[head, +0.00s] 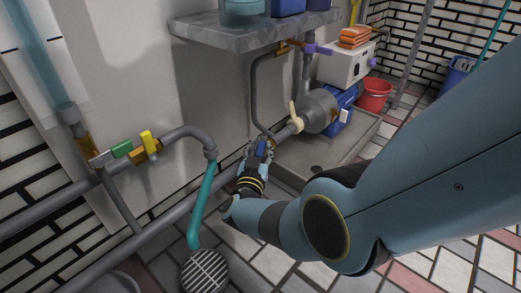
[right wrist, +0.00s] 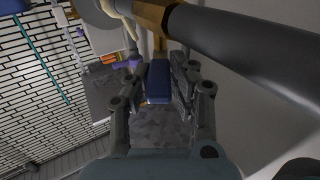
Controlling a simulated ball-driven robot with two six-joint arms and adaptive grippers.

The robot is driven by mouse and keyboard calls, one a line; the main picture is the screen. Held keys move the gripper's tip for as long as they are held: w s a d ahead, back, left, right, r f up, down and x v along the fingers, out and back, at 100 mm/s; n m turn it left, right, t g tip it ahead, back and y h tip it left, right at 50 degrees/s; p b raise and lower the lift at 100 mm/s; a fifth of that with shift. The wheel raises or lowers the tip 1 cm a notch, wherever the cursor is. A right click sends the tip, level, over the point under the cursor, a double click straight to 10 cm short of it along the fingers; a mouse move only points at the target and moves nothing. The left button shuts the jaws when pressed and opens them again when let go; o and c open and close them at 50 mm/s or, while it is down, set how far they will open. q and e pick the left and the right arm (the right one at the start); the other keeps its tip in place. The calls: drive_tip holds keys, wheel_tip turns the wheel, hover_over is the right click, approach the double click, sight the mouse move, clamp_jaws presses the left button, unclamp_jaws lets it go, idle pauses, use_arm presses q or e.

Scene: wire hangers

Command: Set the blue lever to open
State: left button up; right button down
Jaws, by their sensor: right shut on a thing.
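The blue lever (right wrist: 158,82) sits between the two fingers of my right gripper (right wrist: 158,95) in the right wrist view. The fingers are shut on it. A brass-coloured valve body (right wrist: 150,14) shows just beyond it, beside a thick grey pipe (right wrist: 255,50). In the head view my right gripper (head: 258,148) is at the low grey pipe near the wall, left of the pump. There the fingers cover most of the lever. Which setting the lever stands at I cannot tell. My left gripper is out of view.
A green lever (head: 122,149) and a yellow lever (head: 149,141) sit on pipes at the left. A cream lever (head: 295,113) is by the grey pump (head: 318,108). A purple lever (head: 318,48) is under the stone shelf (head: 235,38). A round drain grate (head: 205,274) lies on the floor.

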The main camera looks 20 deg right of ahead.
drive_tip(key=shift+a+h, duration=0.1)
drive_tip(key=shift+h, duration=0.2)
drive_tip(key=c, duration=1.2)
unclamp_jaws()
drive_tip(key=shift+w, duration=0.1)
drive_tip(key=shift+o, duration=0.2)
